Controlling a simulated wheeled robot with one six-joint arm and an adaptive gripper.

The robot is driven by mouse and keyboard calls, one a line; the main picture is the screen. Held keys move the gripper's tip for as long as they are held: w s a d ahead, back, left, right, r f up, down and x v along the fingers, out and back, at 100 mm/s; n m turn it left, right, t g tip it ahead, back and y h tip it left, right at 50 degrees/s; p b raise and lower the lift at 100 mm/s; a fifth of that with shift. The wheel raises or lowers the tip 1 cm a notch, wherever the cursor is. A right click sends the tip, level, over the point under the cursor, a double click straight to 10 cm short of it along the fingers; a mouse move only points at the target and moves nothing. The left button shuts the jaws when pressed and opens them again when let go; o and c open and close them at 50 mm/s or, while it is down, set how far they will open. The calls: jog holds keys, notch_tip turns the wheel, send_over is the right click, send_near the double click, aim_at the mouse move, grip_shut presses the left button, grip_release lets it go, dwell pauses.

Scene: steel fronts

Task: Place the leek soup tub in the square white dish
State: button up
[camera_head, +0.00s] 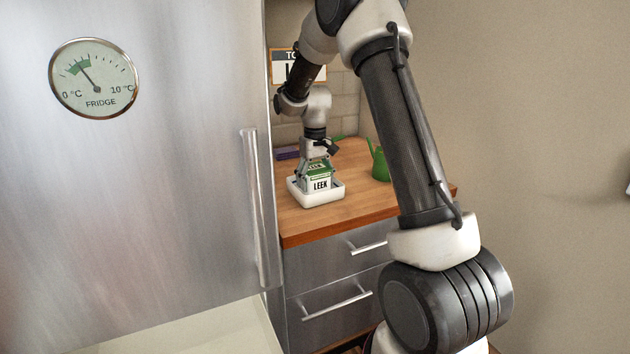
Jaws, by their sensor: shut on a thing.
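The dish stands on the wooden counter. My gripper (318,163) points down from above and is shut on the tub at its top. The gripper's fingers are small in the view and partly hide the tub's upper part.
A green watering can (378,162) stands right of the dish on the wooden counter (361,202). A purple item (288,153) lies behind, by the tiled wall. The steel fridge door (150,190) with its long handle (260,210) fills the left. Drawers (335,290) are below the counter.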

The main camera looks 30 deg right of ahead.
jog(key=o, duration=1.3)
jog(key=shift+f, duration=0.1)
